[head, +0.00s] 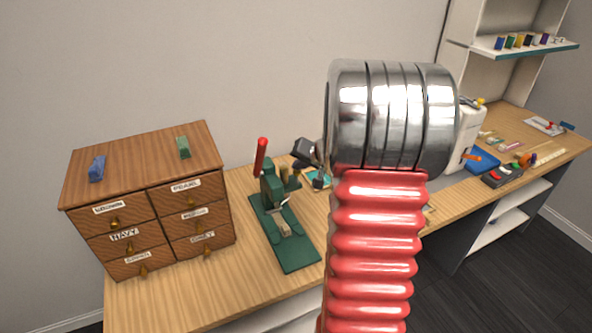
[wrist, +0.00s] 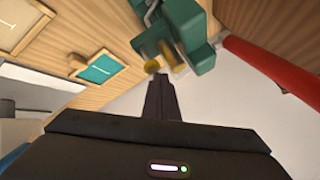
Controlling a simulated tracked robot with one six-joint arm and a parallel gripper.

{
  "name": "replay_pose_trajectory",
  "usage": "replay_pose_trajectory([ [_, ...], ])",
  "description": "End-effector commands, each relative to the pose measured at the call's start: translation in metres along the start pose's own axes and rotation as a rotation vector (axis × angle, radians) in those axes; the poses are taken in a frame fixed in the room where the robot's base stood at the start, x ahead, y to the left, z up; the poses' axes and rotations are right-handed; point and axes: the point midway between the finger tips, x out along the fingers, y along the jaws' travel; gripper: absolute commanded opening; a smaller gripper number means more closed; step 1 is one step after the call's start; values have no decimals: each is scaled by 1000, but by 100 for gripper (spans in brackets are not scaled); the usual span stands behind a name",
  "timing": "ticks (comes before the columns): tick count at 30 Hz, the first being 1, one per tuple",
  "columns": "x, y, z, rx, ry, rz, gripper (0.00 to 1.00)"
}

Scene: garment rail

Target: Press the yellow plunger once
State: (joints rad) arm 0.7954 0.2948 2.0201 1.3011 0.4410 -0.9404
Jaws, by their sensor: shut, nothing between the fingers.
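The dark green press (head: 280,225) stands on the bench right of the drawer cabinet, with a red lever raised. In the wrist view its green body (wrist: 185,30) is at the top. A small round yellow plunger (wrist: 152,66) shows on its near side, beside a brass-yellow cylinder (wrist: 172,56). My gripper (wrist: 160,77) is shut and empty, its fingertips just below the plunger in the picture. I cannot tell whether they touch it. In the head view my gripper (head: 319,181) is dark, just right of the press's head, and partly hidden by my arm.
The red lever (head: 261,157) rises beside the press and also crosses the wrist view's right side (wrist: 270,68). The wooden drawer cabinet (head: 150,195) stands at left. A teal card (wrist: 101,68) lies near the press. A white machine (head: 467,130) and several small items are at right.

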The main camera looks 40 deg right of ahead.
Motion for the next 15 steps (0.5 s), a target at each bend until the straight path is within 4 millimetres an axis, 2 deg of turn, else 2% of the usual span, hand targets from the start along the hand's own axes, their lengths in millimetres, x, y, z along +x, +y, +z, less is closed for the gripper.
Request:
replay_pose_trajectory([
  [15,-14,-10,-10,0,0,0,0],
])
